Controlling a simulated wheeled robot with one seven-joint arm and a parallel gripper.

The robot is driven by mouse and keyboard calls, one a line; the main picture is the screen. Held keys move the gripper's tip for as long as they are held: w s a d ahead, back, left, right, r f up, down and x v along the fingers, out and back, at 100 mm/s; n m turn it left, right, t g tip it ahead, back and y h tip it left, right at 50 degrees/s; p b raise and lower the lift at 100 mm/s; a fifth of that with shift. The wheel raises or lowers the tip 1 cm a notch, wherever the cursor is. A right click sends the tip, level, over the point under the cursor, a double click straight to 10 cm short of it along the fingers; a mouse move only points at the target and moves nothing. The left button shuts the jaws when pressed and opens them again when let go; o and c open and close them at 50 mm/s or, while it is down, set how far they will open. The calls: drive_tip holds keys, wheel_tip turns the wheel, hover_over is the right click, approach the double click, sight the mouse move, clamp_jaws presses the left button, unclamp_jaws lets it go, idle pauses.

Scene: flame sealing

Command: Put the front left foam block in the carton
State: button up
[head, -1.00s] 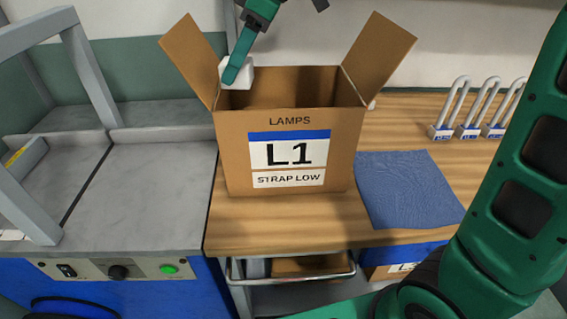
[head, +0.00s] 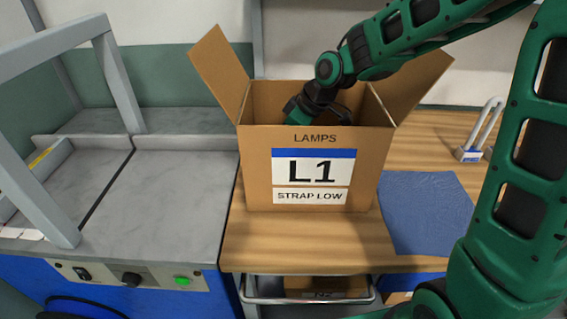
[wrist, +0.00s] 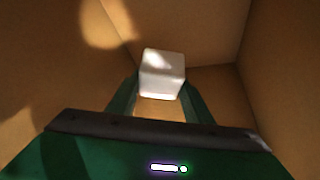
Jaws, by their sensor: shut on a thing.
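The carton (head: 255,168) is a brown open box labelled LAMPS, L1, STRAP LOW, standing upright on the wooden bench with its side flaps raised. My gripper reaches down inside it; the front wall hides the fingers in the head view. In the wrist view my gripper (wrist: 160,100) is shut on a white foam block (wrist: 162,75) between its fingertips, with brown carton walls all around. Whether the block touches the carton floor, I cannot tell.
A blue cloth (head: 428,212) lies right of the carton. A padlock-like piece (head: 480,135) stands at the back right. A grey metal frame machine (head: 110,80) stands at the left. A drawer or shelf with a rail (head: 310,298) is below the bench.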

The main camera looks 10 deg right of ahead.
drive_tip(key=shift+f, duration=2.55)
drive_tip(key=shift+f, duration=0.1)
drive_tip(key=o, duration=1.1)
drive_tip(key=v, duration=1.2)
